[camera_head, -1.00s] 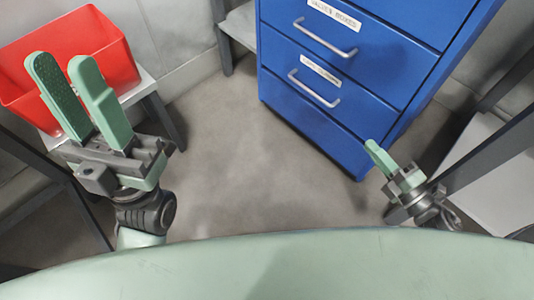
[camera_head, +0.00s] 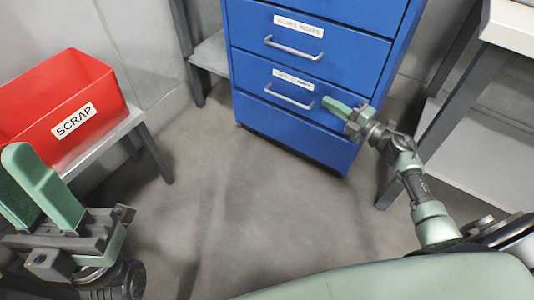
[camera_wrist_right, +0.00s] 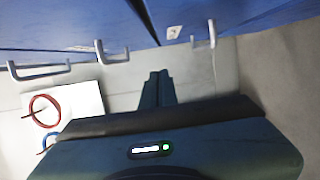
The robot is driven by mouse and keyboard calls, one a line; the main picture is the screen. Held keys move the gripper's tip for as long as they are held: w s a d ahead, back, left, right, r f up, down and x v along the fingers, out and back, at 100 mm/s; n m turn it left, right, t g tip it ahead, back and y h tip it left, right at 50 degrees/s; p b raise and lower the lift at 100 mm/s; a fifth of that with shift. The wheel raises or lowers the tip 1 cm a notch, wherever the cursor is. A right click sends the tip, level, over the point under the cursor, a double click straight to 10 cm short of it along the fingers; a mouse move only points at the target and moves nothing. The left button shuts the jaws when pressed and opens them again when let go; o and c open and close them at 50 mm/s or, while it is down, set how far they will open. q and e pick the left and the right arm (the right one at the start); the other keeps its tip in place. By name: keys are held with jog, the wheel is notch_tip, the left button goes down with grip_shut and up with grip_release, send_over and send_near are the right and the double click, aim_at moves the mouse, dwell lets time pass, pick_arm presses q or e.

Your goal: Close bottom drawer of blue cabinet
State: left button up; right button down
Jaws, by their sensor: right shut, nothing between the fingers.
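The blue cabinet (camera_head: 388,45) stands at the top middle of the head view. Two drawer fronts with silver handles and white labels show, an upper one (camera_head: 265,40) and a lower one (camera_head: 255,82). A plain blue panel (camera_head: 290,136) lies below them. I cannot tell whether the lowest labelled front sticks out. My right gripper (camera_head: 332,105) is shut and empty, at the right end of that lower front; contact is unclear. Its fingers show in the right wrist view (camera_wrist_right: 158,88), with blue fronts above. My left gripper (camera_head: 30,182) is open and empty, far from the cabinet.
A red bin (camera_head: 100,95) labelled SCRAP stands on a low table at the left. Another table (camera_head: 510,28) with grey legs stands at the right, close to my right arm. The floor (camera_head: 230,200) before the cabinet is clear.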

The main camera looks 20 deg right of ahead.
jog(key=b+x, duration=0.2)
jog(key=x, duration=0.5)
jog(key=s+a+p, duration=0.3)
jog(key=s+a, duration=1.2)
jog(key=a, duration=0.3)
jog(key=shift+s+a+f, duration=0.2)
jog(key=shift+s+a, duration=0.05)
jog(key=shift+a, duration=0.05)
